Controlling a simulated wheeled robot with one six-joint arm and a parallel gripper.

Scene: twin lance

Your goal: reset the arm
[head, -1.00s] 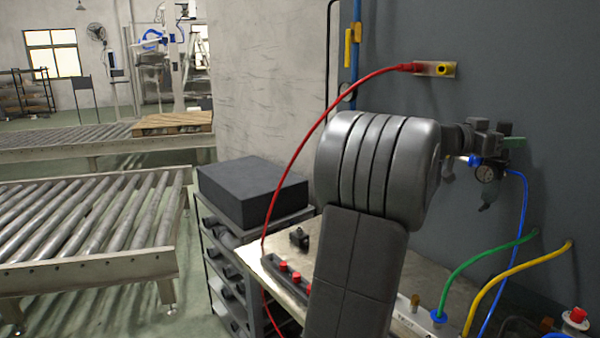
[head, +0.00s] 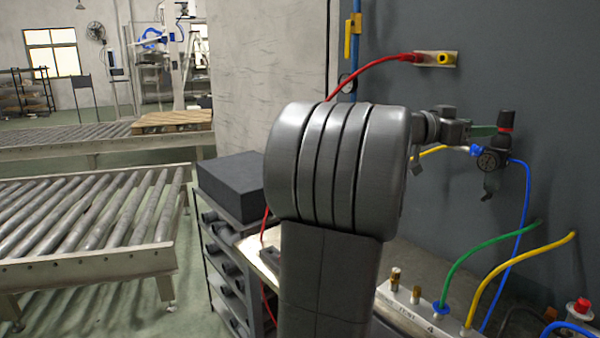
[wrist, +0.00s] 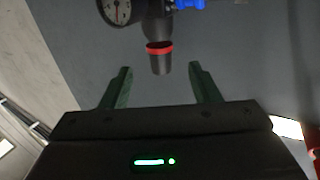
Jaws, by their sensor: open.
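My arm fills the middle of the head view, bent, with its wrist reaching right toward the dark wall panel. My gripper (wrist: 160,82) shows two green fingers spread apart in the wrist view, with nothing between them. Beyond the fingertips is a dark regulator knob with a red ring (wrist: 160,57), apart from both fingers. In the head view, the regulator with its red-ringed knob (head: 505,130) and round gauge (head: 489,160) hangs on the panel just right of the gripper.
A red hose runs to a wall fitting (head: 436,59) above the arm. Green (head: 480,255) and yellow (head: 525,262) hoses arch over the bench (head: 410,312) at lower right. A dark box (head: 231,172) on a rack and a roller conveyor (head: 90,225) stand left.

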